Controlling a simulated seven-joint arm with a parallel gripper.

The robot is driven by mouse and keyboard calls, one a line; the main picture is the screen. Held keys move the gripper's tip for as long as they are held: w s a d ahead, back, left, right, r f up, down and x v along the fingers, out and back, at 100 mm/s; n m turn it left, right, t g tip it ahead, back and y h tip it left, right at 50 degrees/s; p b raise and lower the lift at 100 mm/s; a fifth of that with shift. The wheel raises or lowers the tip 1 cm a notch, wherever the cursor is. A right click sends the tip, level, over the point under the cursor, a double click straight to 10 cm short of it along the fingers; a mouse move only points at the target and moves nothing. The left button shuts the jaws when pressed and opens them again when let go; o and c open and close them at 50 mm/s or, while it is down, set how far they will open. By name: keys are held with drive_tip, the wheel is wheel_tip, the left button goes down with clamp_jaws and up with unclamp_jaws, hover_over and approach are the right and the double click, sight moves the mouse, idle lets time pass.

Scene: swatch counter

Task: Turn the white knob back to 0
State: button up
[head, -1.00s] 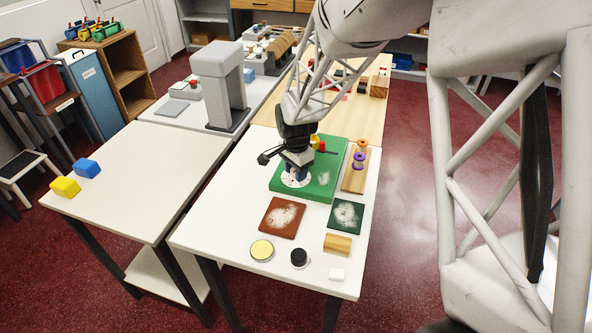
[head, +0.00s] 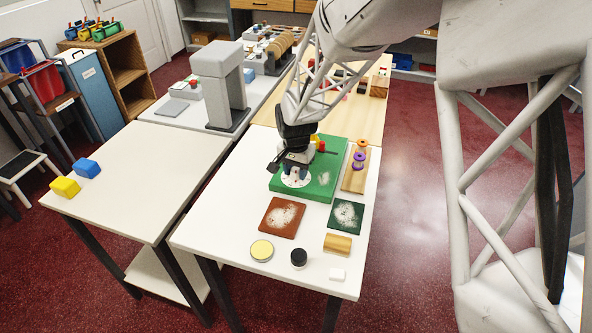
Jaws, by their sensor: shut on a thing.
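A green board (head: 317,190) lies on the white table, with a round white dial plate (head: 289,182) near its left front. My gripper (head: 295,174) points down over this dial and is shut on the white knob at its middle. The fingers cover most of the knob, and its pointer and the dial marks are too small or hidden to read. A red part and a yellow part (head: 315,139) stand at the board's back, partly behind my gripper.
A wooden block with orange and purple rings (head: 358,161) stands right of the board. In front lie a brown square (head: 283,217), a dark green square (head: 346,214), a yellow-topped tin (head: 262,250), a black-lidded jar (head: 299,258), a wooden block (head: 338,244) and a white block (head: 337,274).

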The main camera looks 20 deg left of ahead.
sight(296, 170)
drive_tip(key=n, duration=1.1)
drive_tip(key=shift+n, duration=2)
drive_tip(key=o, duration=0.9)
drive_tip(key=shift+r, duration=0.1)
drive_tip(key=shift+r, duration=3.85)
